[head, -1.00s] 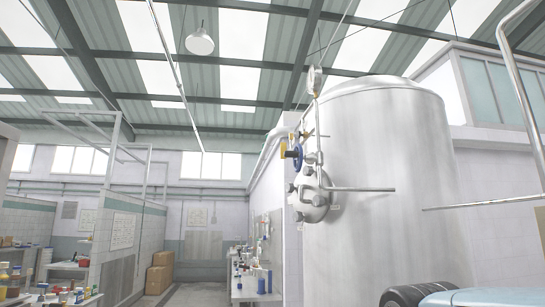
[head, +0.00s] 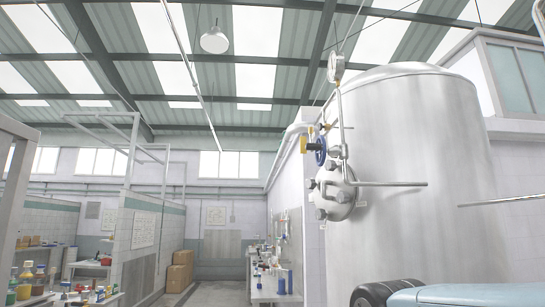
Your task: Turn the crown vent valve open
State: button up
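A tall steel tank (head: 415,150) with a domed top fills the right of the head view. On its left side is a cluster of fittings: a blue handwheel (head: 320,150), a yellow part (head: 303,144) beside it, and a vertical pipe (head: 342,122) that rises to a round gauge (head: 336,67). I cannot tell for sure which fitting is the crown vent valve, or whether it is open or shut. My gripper is not in view, and nothing is seen gripping the fittings.
A round bolted cover (head: 334,192) and a horizontal rod (head: 392,184) stick out from the tank. Another rod (head: 500,201) enters from the right edge. Left are a tiled partition (head: 140,240) and a bench with bottles; cardboard boxes (head: 180,272) stand behind.

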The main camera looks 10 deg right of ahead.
aim_at(302, 140)
jog(key=u, duration=0.35)
jog(key=i, duration=1.95)
jog(key=z, duration=0.6)
jog(key=k, duration=0.8)
jog(key=z, duration=0.2)
jog(key=i, duration=0.8)
jog(key=u, duration=0.1)
